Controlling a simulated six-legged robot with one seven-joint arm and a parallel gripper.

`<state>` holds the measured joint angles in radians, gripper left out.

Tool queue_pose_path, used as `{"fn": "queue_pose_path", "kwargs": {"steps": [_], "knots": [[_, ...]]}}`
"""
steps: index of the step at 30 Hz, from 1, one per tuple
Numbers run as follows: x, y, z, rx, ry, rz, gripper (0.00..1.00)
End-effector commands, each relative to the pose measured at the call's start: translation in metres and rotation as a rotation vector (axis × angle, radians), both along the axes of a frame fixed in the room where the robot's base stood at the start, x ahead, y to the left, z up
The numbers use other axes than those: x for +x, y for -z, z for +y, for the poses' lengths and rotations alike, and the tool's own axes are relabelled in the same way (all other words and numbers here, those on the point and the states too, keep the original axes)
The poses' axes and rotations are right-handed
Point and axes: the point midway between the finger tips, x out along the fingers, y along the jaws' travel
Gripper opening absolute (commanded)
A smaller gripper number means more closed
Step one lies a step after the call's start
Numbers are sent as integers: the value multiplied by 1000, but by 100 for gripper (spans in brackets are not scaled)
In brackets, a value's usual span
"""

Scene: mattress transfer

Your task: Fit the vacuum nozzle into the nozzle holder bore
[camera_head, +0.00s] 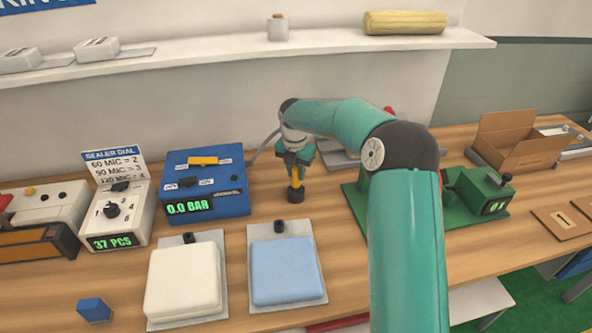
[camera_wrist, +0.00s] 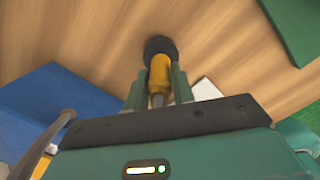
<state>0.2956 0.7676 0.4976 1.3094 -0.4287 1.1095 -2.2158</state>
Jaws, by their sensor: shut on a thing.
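The vacuum nozzle (camera_head: 295,193) is a yellow cylinder with a black cup at its lower end. It hangs roughly upright from my gripper (camera_head: 297,167), just right of the blue pump box. In the wrist view my gripper (camera_wrist: 159,82) has its two green fingers closed on either side of the yellow nozzle (camera_wrist: 160,66). The black cup points away toward the wooden bench. I cannot tell whether the cup touches the wood. I cannot make out the nozzle holder or its bore in either view; my arm hides part of the bench.
The blue pump box (camera_head: 204,185) reads 0.0 BAR. A grey hose (camera_wrist: 48,143) runs beside my gripper. A white pad (camera_head: 184,278) and a light-blue pad (camera_head: 284,270) lie in front. A green fixture (camera_head: 482,197) and an open cardboard box (camera_head: 520,145) stand to the right.

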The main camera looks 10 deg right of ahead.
Motion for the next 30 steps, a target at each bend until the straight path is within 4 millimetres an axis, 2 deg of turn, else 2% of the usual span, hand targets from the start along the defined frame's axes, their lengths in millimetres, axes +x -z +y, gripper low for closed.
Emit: {"fn": "queue_pose_path", "kwargs": {"steps": [30], "knots": [[0, 14, 0, 0, 0, 0, 0]]}}
